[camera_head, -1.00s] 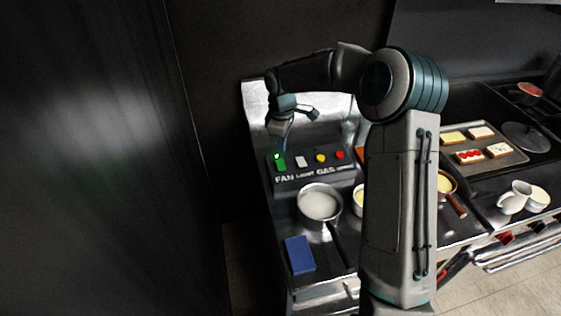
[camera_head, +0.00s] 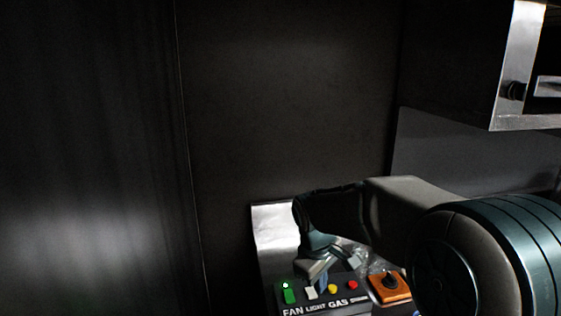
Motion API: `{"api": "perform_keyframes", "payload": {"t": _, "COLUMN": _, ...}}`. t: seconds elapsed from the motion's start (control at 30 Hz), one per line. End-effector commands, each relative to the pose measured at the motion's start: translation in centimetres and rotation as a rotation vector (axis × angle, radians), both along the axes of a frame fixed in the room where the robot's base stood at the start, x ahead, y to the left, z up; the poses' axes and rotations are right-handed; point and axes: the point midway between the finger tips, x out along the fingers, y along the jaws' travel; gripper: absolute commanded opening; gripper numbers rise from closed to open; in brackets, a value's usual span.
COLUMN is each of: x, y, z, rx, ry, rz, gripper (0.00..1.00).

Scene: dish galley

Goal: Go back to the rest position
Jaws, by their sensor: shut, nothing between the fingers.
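My gripper (camera_head: 321,282) hangs low in the picture, fingers shut with nothing between them. Its tips point down over the switch panel (camera_head: 321,307), between the white light switch (camera_head: 311,293) and the yellow knob (camera_head: 332,289). I cannot tell whether they touch the panel. The green fan switch (camera_head: 289,296) is to its left, with a pale lit spot on top. A red knob (camera_head: 352,285) is to its right. My arm bends in from the right and hides much of the lower right.
An orange box (camera_head: 390,288) with a black knob sits right of the panel. A metal-edged cabinet (camera_head: 460,65) overhangs at upper right. A dark wall (camera_head: 290,100) stands behind, and a dark panel (camera_head: 85,160) fills the left. The space above my arm is clear.

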Motion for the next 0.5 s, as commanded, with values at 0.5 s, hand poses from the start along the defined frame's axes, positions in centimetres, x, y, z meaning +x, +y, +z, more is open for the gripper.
{"api": "perform_keyframes", "payload": {"t": 0.5, "x": -14.9, "y": -5.4, "z": 2.1, "rx": 0.160, "ry": -0.203, "rz": -0.546, "gripper": 0.00}}
